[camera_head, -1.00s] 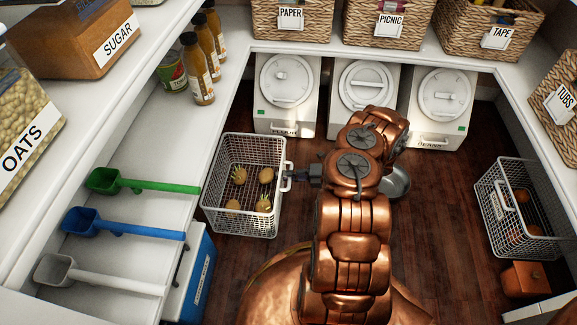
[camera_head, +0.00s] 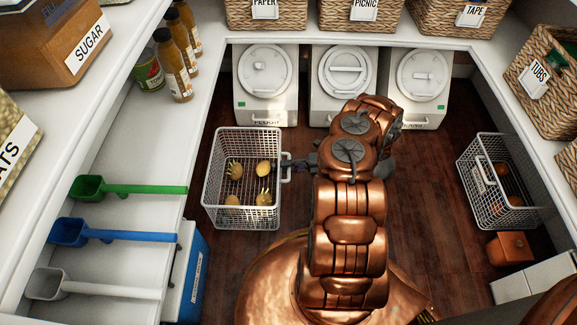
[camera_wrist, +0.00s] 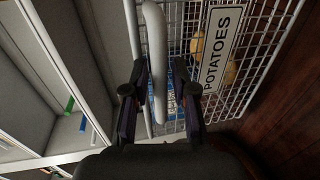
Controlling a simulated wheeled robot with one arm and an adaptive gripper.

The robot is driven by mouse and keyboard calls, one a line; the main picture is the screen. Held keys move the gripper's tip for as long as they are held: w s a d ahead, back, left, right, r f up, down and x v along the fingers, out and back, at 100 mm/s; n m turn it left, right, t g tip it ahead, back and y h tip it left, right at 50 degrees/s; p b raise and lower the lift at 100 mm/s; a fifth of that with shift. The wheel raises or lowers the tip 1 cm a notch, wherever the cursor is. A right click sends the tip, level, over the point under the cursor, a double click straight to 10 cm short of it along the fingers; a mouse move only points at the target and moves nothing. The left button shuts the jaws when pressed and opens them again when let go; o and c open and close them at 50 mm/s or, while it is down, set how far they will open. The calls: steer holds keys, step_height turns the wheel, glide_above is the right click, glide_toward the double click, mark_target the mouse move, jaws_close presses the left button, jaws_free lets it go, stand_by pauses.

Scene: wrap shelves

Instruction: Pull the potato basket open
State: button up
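The potato basket (camera_head: 241,218) is a white wire basket with several potatoes (camera_head: 263,169) in it, on the left of the floor in the head view, clear of the shelf front. Its handle (camera_head: 287,168) is on its right side. My gripper (camera_head: 297,165) is at that handle. In the wrist view the pale handle (camera_wrist: 156,45) runs between the two fingers of my gripper (camera_wrist: 162,85), which are drawn in around it. The exact contact is hard to see there. The POTATOES label (camera_wrist: 222,47) is to the right of the handle.
A blue box (camera_head: 197,278) stands near the basket under the left shelf, which holds scoops (camera_head: 130,188). White lidded bins (camera_head: 264,85) line the back. Another wire basket (camera_head: 490,190) is at the right. The wooden floor (camera_head: 425,190) is open to my arm's right.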

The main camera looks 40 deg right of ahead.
steer(key=shift+o, duration=0.7)
steer(key=v, duration=1.2)
